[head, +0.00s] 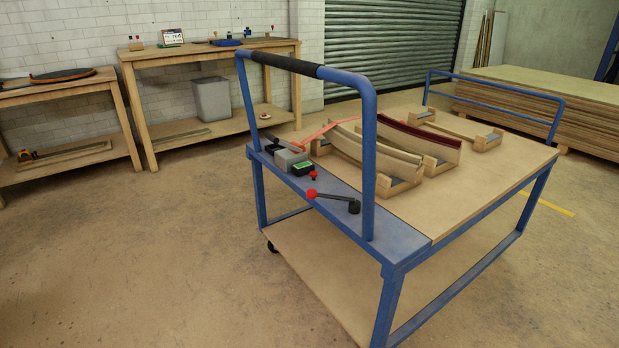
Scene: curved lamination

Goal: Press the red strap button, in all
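A blue cart (405,245) stands right of centre, with a blue control shelf on its near left side. A small red button-like knob (313,174) stands upright on this shelf, and I see no label on it. Just in front of it is a lever (333,199) with a red ball end and a black pivot. A red strap-like band (325,132) lies over the forms at the cart's far left. Neither of my grippers is in view.
A grey box (286,159) and a black box with a green display (302,168) sit on the shelf. The cart's blue handle (369,150) rises beside them. Curved wooden forms (375,158) lie on the top. Workbenches (210,52) line the wall. The floor at front left is clear.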

